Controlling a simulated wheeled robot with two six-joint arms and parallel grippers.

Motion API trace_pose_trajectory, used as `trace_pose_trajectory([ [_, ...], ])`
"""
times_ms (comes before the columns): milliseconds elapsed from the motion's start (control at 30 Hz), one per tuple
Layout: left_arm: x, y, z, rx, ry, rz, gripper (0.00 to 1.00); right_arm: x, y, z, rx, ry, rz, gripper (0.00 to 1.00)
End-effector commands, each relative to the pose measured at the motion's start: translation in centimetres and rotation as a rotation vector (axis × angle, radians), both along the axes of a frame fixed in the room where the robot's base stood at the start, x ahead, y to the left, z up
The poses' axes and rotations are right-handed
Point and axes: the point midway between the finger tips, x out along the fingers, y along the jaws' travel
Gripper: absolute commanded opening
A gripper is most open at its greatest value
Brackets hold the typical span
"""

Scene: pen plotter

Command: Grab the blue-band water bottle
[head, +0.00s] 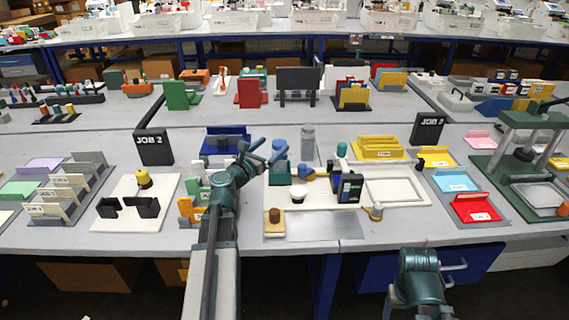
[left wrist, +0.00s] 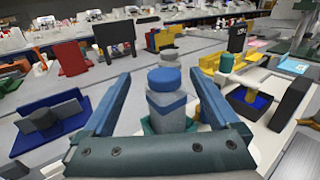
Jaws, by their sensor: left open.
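The blue-band water bottle (left wrist: 165,100) is grey with a blue cap and a blue band. In the left wrist view it stands upright between the two fingers of my left gripper (left wrist: 166,78), with gaps on both sides. In the head view the bottle's blue cap (head: 279,145) shows just beyond the open left gripper (head: 267,150); its lower part is partly hidden. A second, plain grey bottle (head: 308,142) stands behind and to the right. My right gripper (head: 453,275) is low at the front right, empty, its fingers apart.
The pen plotter's white board (head: 400,190) lies right of the left gripper, with a dark carriage (head: 348,187) on it. A blue tray (head: 224,138) stands left of the bottle. Yellow racks (head: 378,147) are at the right. A black JOB 2 sign (head: 153,146) stands at the left.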

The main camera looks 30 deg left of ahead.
Motion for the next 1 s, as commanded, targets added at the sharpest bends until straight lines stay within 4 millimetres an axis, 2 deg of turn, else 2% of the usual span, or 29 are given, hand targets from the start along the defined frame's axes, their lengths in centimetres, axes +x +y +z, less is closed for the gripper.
trace_pose_trajectory([
  [133, 1.7, 0.0, -0.1, 0.002, 0.001, -0.001, 0.95, 0.0, 0.0, -0.1, 0.000, 0.000, 0.000, 0.69],
  [367, 2.3, -0.2, -0.2, 0.003, 0.001, -0.003, 0.95, 0.0, 0.0, -0.2, 0.000, 0.000, 0.000, 0.69],
  [600, 5.4, -0.8, -1.0, 0.003, 0.001, -0.005, 0.95, 0.0, 0.0, -1.0, 0.000, 0.000, 0.000, 0.69],
  [700, 6.7, -0.7, -0.8, 0.003, 0.001, -0.002, 0.95, 0.0, 0.0, -0.7, 0.000, 0.000, 0.000, 0.69],
  [967, 7.0, -0.9, -0.8, 0.003, 0.001, -0.002, 0.95, 0.0, 0.0, -0.7, 0.000, 0.000, 0.000, 0.69],
  [1000, 7.0, -0.9, -0.8, 0.003, 0.001, -0.002, 0.90, 0.0, 0.0, -0.7, 0.000, 0.000, 0.000, 0.69],
])
